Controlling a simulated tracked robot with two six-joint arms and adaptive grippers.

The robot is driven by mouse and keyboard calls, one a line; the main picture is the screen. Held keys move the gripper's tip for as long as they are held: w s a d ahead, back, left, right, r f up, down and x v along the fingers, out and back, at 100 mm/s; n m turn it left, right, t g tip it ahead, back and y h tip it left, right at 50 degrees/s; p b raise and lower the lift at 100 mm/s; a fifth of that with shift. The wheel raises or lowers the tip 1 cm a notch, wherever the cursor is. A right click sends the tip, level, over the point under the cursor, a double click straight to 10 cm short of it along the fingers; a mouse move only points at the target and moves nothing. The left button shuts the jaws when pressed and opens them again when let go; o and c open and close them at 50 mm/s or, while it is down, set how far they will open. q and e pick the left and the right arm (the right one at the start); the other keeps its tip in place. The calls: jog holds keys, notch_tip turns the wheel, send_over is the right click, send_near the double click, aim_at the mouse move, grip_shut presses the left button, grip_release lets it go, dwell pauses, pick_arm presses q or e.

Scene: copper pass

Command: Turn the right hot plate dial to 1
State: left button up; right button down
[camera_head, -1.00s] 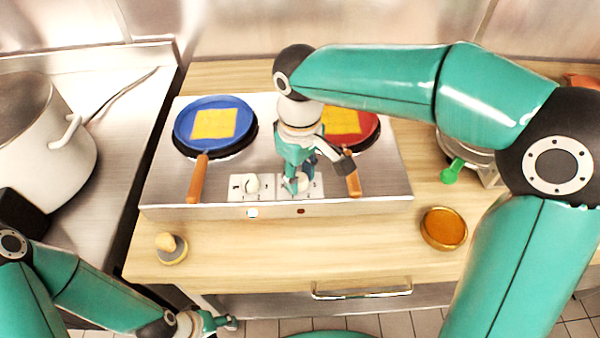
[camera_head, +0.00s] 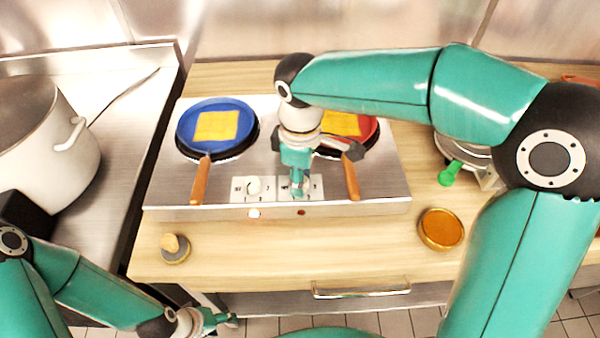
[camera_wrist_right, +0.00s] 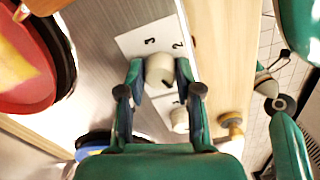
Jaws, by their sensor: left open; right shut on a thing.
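The right hot plate dial (camera_wrist_right: 158,72) is a pale knob on a white plate (camera_wrist_right: 140,40) with printed numbers; a 3 and a 2 show beside it in the right wrist view. My right gripper (camera_head: 298,190) points down over it, its fingers shut on the knob from both sides. In the head view the gripper covers most of this dial, and I cannot tell which number it points to. The left dial (camera_head: 254,186) stands beside it, free. My left gripper (camera_head: 228,320) is open and empty, low at the left in front of the counter.
The steel hot plate (camera_head: 380,190) carries a blue pan (camera_head: 186,131) and a red pan (camera_head: 371,133), each with a yellow square. Their handles flank the dials. A brush-like item (camera_head: 174,250) and a round amber dish (camera_head: 441,229) lie on the wooden counter. A large pot (camera_head: 60,150) stands left.

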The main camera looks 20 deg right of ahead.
jog(key=n+p, duration=0.1)
jog(key=n, duration=0.5)
jog(key=shift+r+p, duration=0.1)
jog(key=shift+p, duration=0.25)
jog(key=shift+w+n, duration=0.1)
jog(key=shift+n, duration=0.2)
jog(key=c, duration=0.8)
grip_release()
notch_tip(320, 180, up, 12)
jog(key=shift+f, duration=0.1)
